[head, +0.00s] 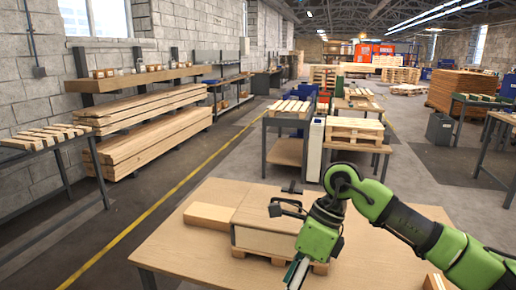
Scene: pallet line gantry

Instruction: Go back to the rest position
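My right arm comes in from the right, green and black. Its gripper (296,272) points down over the front table, at the near side of a pallet stack. The fingertips run towards the bottom edge of the picture, so I cannot tell whether they are open or shut. I see nothing clearly held in them. The stack is a light wooden box or board load (262,241) on a small pallet (318,267), partly hidden by the gripper. My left gripper is not in view.
The wooden table (190,248) also bears a flat cardboard-coloured box (209,216) to the left and a small block (434,282) at the lower right. Behind it stand tables with pallets (355,128). A yellow floor line (150,235) runs along open floor at left.

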